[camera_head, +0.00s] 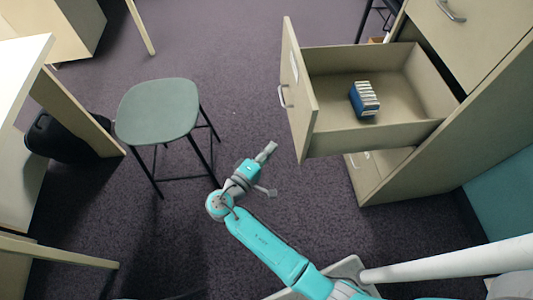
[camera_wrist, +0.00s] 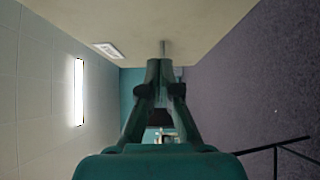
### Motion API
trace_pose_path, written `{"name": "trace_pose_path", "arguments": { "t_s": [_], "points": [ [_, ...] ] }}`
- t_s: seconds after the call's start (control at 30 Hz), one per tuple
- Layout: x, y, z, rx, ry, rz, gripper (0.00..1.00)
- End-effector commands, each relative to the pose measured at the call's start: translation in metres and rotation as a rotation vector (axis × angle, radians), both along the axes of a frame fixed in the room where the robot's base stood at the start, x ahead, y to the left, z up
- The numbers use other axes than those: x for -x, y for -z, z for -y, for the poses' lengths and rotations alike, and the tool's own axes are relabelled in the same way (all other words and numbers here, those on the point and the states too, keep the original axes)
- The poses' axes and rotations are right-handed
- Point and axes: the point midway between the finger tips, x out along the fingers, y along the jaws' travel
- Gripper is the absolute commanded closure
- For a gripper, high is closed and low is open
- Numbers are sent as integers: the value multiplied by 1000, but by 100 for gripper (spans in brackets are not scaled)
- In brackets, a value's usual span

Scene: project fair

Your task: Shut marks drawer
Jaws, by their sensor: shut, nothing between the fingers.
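The open drawer (camera_head: 335,141) is pulled far out of the beige cabinet and holds a blue box with pale upright items (camera_head: 364,99). Its front panel (camera_head: 301,90) faces left and carries a grey handle (camera_head: 283,96) and a small label. My gripper (camera_head: 271,147) is shut and empty, in front of and below the handle in the picture, apart from the panel. In the wrist view my shut fingers (camera_wrist: 162,62) point towards a beige panel (camera_wrist: 200,22), which looks like the drawer front, with a white label (camera_wrist: 107,49) and handle (camera_wrist: 163,47).
A green-topped stool (camera_head: 157,110) stands left of my arm. Another drawer front (camera_head: 475,35) with a handle is at upper right. A black bag (camera_head: 62,138) lies by the left table. Dark carpet (camera_head: 240,60) is clear between stool and drawer.

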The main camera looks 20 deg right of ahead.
Motion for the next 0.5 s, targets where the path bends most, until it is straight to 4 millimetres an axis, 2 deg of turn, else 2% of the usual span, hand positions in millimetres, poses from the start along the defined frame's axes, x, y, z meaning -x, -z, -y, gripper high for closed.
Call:
{"name": "trace_pose_path", "arguments": {
  "t_s": [0.03,0.27,0.5],
  "points": [
    [-4,0,10,0,5,0,100],
    [-25,0,47,-1,4,0,100],
    [-17,1,77,-1,1,-2,100]
  ]
}}
